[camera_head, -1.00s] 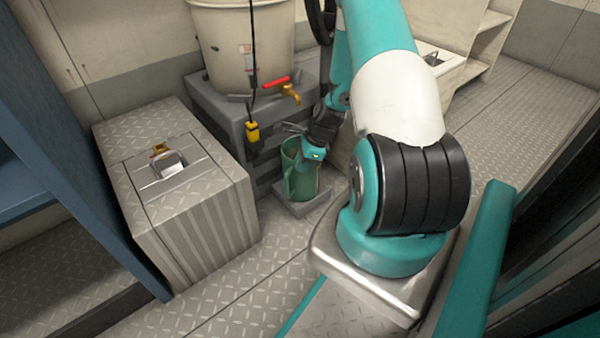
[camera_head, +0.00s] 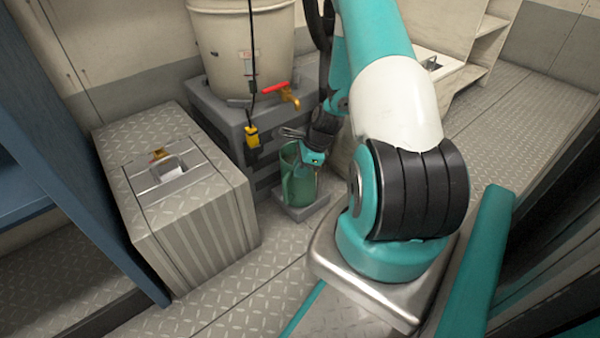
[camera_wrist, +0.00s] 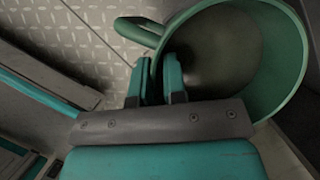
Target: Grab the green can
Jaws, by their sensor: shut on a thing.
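The green can (camera_head: 299,180) stands upright on a small grey tray (camera_head: 303,214) on the floor, in front of the stepped grey stand. In the wrist view the can (camera_wrist: 283,60) is seen from above, open at the top, with a handle loop (camera_wrist: 138,31) at its upper left. My gripper (camera_head: 315,160) is at the can's upper rim. In the wrist view my gripper (camera_wrist: 161,82) is shut on the can's wall, one finger outside and one inside. The inside of the can is dark and looks empty.
A cream tub (camera_head: 243,45) with a red-handled brass tap (camera_head: 285,92) stands on the grey stand (camera_head: 225,118) behind the can. A yellow connector (camera_head: 252,136) hangs nearby. A grey metal locker (camera_head: 205,215) stands to the left. Open tread-plate floor (camera_head: 240,290) lies in front.

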